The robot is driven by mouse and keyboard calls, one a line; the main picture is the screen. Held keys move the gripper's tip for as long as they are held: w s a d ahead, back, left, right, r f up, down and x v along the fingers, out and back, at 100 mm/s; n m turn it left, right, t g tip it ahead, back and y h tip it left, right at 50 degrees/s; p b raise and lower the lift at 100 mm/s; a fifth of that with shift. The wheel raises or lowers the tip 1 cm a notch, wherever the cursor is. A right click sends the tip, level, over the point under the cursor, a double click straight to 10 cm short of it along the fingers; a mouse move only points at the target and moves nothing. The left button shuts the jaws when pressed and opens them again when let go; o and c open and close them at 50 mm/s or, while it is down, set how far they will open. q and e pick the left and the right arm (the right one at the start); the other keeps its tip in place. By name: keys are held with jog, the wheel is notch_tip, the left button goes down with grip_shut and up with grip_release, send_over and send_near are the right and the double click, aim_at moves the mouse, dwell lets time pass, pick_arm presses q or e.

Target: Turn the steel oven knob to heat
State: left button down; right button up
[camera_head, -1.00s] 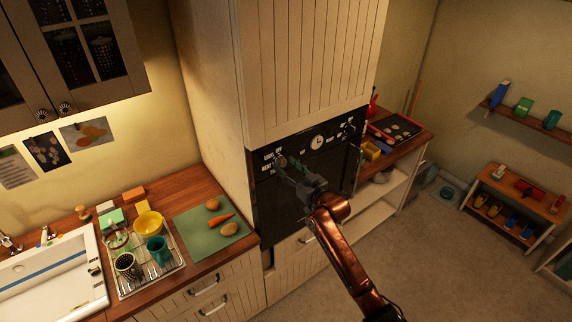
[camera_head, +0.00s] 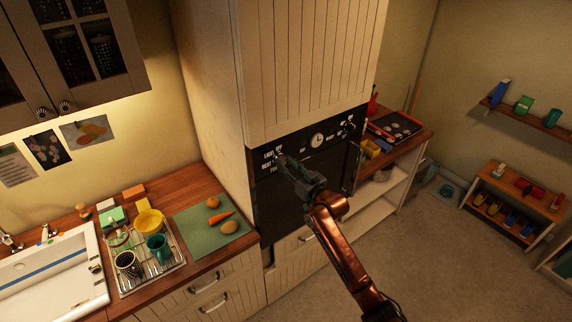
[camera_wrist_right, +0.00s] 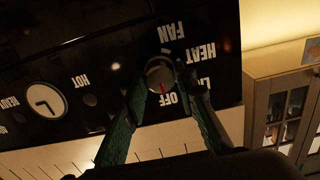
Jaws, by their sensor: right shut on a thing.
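The steel oven knob (camera_wrist_right: 160,72) is on the black control panel (camera_wrist_right: 110,60), among labels reading FAN, HEAT, OFF and a partly hidden light label. Its red mark points toward OFF in the wrist view. My right gripper (camera_wrist_right: 160,84) has its two green-grey fingers on either side of the knob, shut on it. In the head view my right gripper (camera_head: 281,163) reaches the panel's left end, and its fingers largely hide the knob. My left gripper is not in view.
A clock (camera_head: 318,140) sits at the panel's middle, with another knob area to its right. The oven front (camera_head: 285,207) is below. A worktop with a green cutting board (camera_head: 205,243) and a dish rack lies to the left.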

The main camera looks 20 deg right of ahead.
jog(key=shift+n, duration=0.4)
jog(key=n+b, duration=0.1)
jog(key=n, duration=0.2)
jog(key=n+b, duration=0.1)
jog(key=n, duration=0.9)
jog(key=shift+n, duration=0.4)
jog(key=shift+n+b, duration=0.4)
jog(key=shift+n, duration=2.2)
jog(key=o, duration=1.1)
